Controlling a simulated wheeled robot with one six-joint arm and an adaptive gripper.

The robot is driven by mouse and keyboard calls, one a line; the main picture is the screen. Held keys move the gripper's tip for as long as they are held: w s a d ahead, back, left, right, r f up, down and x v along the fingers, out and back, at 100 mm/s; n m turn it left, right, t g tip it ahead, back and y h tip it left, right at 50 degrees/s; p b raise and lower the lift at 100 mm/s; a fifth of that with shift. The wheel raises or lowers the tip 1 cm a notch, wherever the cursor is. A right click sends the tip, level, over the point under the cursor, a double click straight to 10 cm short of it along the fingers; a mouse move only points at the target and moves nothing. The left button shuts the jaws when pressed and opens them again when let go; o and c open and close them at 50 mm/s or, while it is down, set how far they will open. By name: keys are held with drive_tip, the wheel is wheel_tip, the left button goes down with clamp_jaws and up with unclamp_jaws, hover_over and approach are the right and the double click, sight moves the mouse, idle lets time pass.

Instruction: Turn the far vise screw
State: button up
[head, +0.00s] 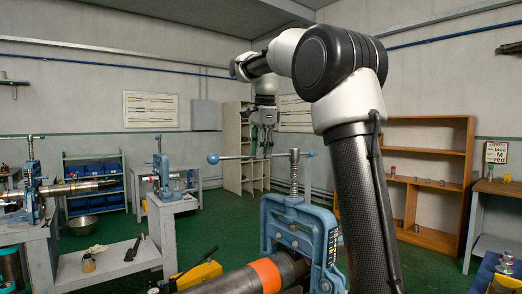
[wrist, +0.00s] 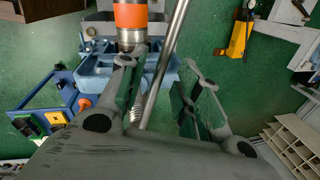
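A blue pipe vise (head: 328,240) stands at the front centre, with a threaded screw (head: 294,172) rising from its top. A grey handle bar (head: 236,157) with blue ball ends crosses the screw's top. A dark pipe with an orange band (head: 266,274) runs through this vise. My gripper (head: 262,143) points down by the bar. In the wrist view my gripper (wrist: 163,62) is open, the bar (wrist: 170,45) passing between its fingers; contact cannot be told. Other blue vises stand at the back (head: 162,177) and left (head: 31,186). I cannot tell which vise the task calls far.
A grey bench (head: 110,264) at left carries small tools. Blue bins on a rack (head: 92,172), a wooden shelf (head: 432,180) and a pale cabinet (head: 237,150) stand behind. Green floor is open between them.

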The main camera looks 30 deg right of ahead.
clamp_jaws()
drive_tip(key=shift+s, duration=0.15)
